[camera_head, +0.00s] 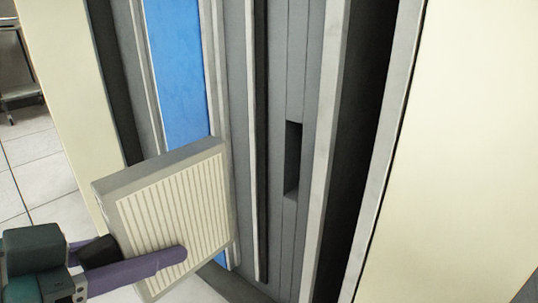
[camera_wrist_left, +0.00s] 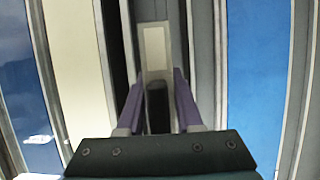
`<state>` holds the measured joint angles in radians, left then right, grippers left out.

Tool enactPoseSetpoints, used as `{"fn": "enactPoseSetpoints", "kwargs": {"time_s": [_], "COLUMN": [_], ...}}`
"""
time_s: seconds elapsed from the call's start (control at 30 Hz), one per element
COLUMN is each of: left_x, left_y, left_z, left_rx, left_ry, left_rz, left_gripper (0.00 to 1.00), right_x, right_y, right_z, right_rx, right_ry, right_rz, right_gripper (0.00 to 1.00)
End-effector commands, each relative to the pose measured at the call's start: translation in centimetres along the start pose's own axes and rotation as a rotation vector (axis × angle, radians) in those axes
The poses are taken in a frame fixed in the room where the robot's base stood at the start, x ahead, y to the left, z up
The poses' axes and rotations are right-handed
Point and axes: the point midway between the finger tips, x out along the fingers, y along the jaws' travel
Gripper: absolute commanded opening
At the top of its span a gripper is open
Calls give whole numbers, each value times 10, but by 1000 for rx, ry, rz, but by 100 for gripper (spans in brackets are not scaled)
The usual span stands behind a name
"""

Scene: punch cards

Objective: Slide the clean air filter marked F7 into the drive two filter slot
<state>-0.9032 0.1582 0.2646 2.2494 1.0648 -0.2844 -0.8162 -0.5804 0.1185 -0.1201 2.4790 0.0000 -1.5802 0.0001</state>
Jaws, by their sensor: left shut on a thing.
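A pale filter (camera_head: 178,222) with a grey frame and a ribbed cream face hangs tilted at the lower left of the head view. My left gripper (camera_head: 172,252) is shut on its lower part, one purple finger across the ribbed face; the other is mostly hidden behind it. In the left wrist view the filter (camera_wrist_left: 154,45) shows edge-on between both fingers. No F7 mark is readable. A dark upright rectangular opening (camera_head: 293,160) is in the grey cabinet front, right of the filter and apart from it. No label shows whether this is drive two's slot. My right gripper is not in view.
A blue panel (camera_head: 178,75) stands behind the filter, with pale upright trim strips beside it. A deep dark gap (camera_head: 362,130) lies right of the opening. A cream panel (camera_head: 465,150) fills the right side. Tiled floor (camera_head: 40,165) shows at far left.

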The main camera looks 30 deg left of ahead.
Motion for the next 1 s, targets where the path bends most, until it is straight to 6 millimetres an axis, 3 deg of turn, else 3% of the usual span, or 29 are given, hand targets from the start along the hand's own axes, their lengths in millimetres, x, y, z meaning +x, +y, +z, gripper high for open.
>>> {"fn": "enactPoseSetpoints", "kwargs": {"time_s": [0.03,0.23,0.47,1.0], "left_x": [7,10,24,91], "left_y": [-1,-3,-5,-6], "left_z": [21,34,22,-3], "left_rx": [-4,-11,-11,-13], "left_ry": [0,2,7,4], "left_rz": [-8,-25,-29,-26], "left_gripper": [0,0,0,0], "right_x": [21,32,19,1], "right_y": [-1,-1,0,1], "right_z": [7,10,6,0], "right_rx": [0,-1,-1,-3], "right_ry": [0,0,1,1], "right_rz": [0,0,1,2], "right_gripper": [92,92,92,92]}}
